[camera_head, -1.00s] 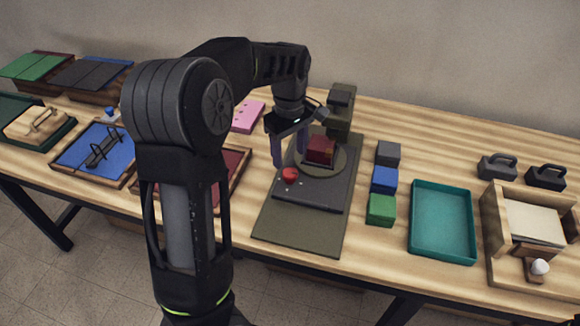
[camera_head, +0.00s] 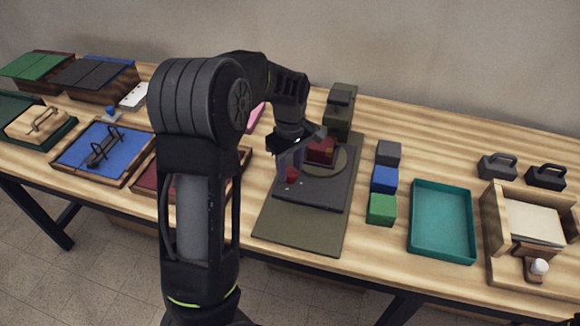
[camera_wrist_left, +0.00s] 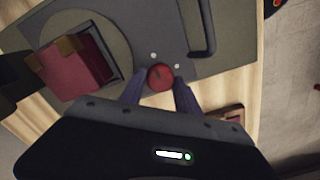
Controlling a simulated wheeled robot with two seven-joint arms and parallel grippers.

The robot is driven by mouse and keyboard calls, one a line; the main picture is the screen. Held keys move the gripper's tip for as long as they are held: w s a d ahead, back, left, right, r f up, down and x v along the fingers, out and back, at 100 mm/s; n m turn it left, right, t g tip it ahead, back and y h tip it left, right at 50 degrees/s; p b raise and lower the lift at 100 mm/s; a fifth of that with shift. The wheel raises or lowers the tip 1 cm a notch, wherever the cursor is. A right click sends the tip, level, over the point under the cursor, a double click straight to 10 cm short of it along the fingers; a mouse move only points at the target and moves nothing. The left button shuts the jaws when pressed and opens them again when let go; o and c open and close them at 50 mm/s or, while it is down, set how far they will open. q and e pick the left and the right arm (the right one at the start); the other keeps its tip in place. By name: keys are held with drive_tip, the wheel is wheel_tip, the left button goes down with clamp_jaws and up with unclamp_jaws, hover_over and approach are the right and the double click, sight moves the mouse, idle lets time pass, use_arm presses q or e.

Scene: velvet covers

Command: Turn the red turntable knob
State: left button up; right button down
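The red turntable knob (camera_head: 292,174) sits on the dark grey turntable base (camera_head: 318,195), near its left edge. The round turntable (camera_head: 341,160) carries a dark red block with yellowish parts (camera_head: 321,150). My left gripper (camera_head: 288,166) is above the knob and partly covers it. In the left wrist view, the red knob (camera_wrist_left: 160,77) shows between the tips of my left gripper's fingers (camera_wrist_left: 160,86). The fingers are apart, one on each side of the knob; I cannot tell whether they touch it. My right gripper is not in view.
Grey, blue and green blocks (camera_head: 384,180) stand right of the base. A teal tray (camera_head: 443,254) and a wooden box (camera_head: 500,245) lie farther right. A dark olive piece (camera_head: 338,112) stands behind the turntable. A blue tray (camera_head: 85,150) is at the left.

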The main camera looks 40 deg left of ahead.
use_arm(q)
clamp_jaws()
drive_tip(key=shift+m, duration=0.4)
drive_tip(key=m, duration=0.8)
drive_tip(key=shift+w+m+b, duration=0.1)
drive_tip(key=shift+m+b, duration=0.2)
drive_tip(key=shift+b, duration=0.1)
drive_tip(key=m, duration=0.4)
drive_tip(key=shift+m, duration=0.3)
drive_tip(key=shift+d+m+b, duration=0.1)
drive_tip(key=shift+m+b, duration=0.2)
drive_tip(key=shift+m, duration=1.7)
